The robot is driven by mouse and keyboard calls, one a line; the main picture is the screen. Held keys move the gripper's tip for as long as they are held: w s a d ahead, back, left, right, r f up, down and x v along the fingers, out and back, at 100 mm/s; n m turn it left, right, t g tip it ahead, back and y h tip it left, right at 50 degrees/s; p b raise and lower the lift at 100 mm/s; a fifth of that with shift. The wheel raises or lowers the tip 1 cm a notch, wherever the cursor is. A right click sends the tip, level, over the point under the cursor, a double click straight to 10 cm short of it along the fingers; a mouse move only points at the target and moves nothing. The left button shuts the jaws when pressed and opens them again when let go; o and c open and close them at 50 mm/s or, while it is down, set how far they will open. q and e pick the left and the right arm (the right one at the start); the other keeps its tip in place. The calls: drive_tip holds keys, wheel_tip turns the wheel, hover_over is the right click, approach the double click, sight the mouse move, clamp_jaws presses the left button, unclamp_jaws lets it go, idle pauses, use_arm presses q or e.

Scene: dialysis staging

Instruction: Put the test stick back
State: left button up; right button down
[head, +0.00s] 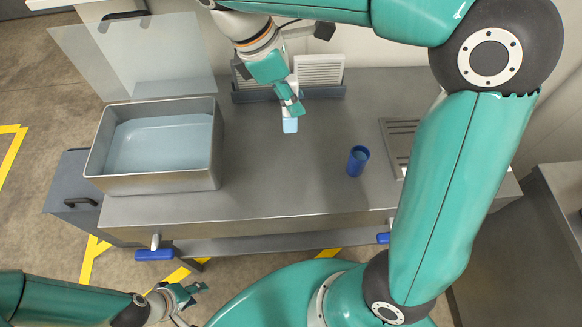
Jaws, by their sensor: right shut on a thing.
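My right gripper (290,106) is above the back middle of the steel bench, shut on a slim white stick with a light-blue end, which I take to be the test stick (290,125). The light-blue end points down towards the front; the fingers hide part of the stick. A blue cup (357,160) stands upright on the bench, to the right and nearer the front, apart from the stick. My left gripper (191,301) is low at the bottom left, in front of the bench, with its fingers apart and nothing seen between them.
A steel basin (152,183) with bluish liquid stands at the bench's left end, a clear panel (135,52) behind it. A grey rack with white panels (320,69) stands at the back. A slotted grate (400,140) lies at right. The bench middle (270,170) is clear.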

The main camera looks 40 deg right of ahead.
wheel_tip(320, 180, down, 19)
drive_tip(key=shift+f, duration=0.1)
idle(0.4)
drive_tip(key=shift+b, duration=0.3)
drive_tip(key=c, duration=0.9)
unclamp_jaws()
drive_tip(key=v, duration=1.2)
drive_tip(key=shift+d, duration=0.1)
